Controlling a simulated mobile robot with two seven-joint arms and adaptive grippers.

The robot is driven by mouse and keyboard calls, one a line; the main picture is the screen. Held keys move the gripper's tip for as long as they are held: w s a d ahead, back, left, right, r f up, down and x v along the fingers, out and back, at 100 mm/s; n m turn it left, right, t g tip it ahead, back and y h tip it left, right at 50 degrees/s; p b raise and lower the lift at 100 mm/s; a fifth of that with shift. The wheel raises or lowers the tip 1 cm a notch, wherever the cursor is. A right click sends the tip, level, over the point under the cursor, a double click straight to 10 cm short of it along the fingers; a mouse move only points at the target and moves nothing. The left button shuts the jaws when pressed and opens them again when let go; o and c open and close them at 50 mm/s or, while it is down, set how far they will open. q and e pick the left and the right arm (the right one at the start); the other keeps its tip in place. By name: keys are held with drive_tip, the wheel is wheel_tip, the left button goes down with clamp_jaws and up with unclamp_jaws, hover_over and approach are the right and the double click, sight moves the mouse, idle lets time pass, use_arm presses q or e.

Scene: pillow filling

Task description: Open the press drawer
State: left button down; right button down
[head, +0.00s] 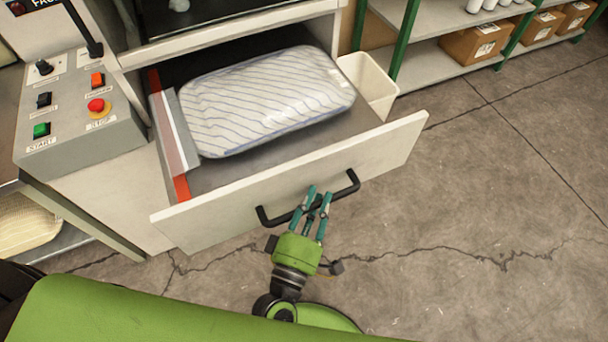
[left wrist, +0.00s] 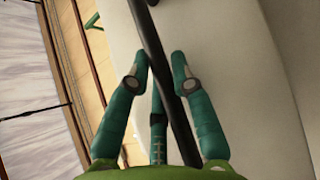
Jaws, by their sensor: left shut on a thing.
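The press drawer (head: 290,180) stands pulled out from the press, its white front panel facing me. A black bar handle (head: 344,188) runs along that front. My left gripper (head: 311,194) is shut on the handle near its middle. In the left wrist view the handle (left wrist: 150,40) passes between the green fingers of my left gripper (left wrist: 162,65). A striped pillow in clear wrap (head: 265,100) lies inside the drawer. The right gripper is not in view.
A control panel (head: 75,125) with coloured buttons is on the left. A white bin (head: 372,85) stands behind the drawer's right side. Green-framed shelves with cardboard boxes (head: 475,42) are at the back right. The concrete floor (head: 500,200) at right is clear.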

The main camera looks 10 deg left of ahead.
use_arm(q)
drive_tip(key=shift+s+d, duration=0.8)
drive_tip(key=shift+s, duration=0.35)
drive_tip(key=c, duration=1.3)
unclamp_jaws()
drive_tip(key=v, duration=1.2)
